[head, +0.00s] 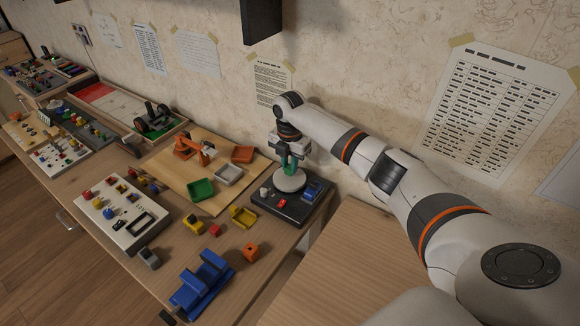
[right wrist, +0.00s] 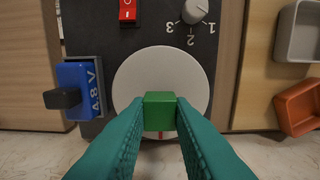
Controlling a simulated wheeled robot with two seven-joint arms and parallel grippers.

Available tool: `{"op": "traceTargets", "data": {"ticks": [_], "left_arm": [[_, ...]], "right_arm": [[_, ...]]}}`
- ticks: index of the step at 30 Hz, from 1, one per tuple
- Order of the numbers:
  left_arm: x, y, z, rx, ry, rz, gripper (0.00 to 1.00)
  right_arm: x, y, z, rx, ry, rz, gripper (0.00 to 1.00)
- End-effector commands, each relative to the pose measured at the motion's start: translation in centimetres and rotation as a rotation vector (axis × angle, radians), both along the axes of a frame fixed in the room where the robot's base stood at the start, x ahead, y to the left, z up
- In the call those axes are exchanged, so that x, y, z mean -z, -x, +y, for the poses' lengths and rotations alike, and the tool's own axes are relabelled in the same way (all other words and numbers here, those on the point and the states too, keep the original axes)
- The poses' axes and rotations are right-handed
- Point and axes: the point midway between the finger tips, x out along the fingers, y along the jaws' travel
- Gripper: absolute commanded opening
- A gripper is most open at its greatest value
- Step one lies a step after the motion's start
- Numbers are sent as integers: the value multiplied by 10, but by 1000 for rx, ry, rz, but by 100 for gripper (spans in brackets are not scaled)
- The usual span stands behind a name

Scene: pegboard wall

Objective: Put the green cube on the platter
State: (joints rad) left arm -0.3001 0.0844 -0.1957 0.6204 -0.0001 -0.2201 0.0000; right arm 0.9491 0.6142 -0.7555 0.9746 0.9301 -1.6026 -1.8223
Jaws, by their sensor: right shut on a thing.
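The green cube (right wrist: 160,108) is between the teal fingertips of my right gripper (right wrist: 160,116) in the right wrist view. My right gripper (head: 290,166) is shut on it. The platter is a pale round disc (head: 289,183) on a black box, and it also shows in the right wrist view (right wrist: 140,72). The gripper points down over the platter, with the cube over the disc's near part in the wrist view. I cannot tell whether the cube touches the disc. My left gripper is not in view.
The black box (head: 292,211) carries a red switch (right wrist: 128,12), a knob (right wrist: 194,10) and a blue part (right wrist: 80,90). Green (head: 201,190), grey (head: 229,175) and orange (head: 242,154) trays lie to its left. The wall is close behind. Bare tabletop lies right of the box.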

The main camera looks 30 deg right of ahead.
Motion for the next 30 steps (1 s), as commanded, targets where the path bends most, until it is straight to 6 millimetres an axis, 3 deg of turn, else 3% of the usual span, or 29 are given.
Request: {"op": "traceTargets", "data": {"ticks": [3,14,15,18,30], "left_arm": [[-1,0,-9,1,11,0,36],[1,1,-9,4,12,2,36],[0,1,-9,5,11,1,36],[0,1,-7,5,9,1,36],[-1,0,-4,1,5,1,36]], "right_arm": [[14,0,0,-1,0,1,0],[18,0,0,-1,1,0,0],[17,0,0,-1,1,-1,27],[17,0,0,-1,1,0,42],[7,-1,0,-1,0,-2,42]]}}
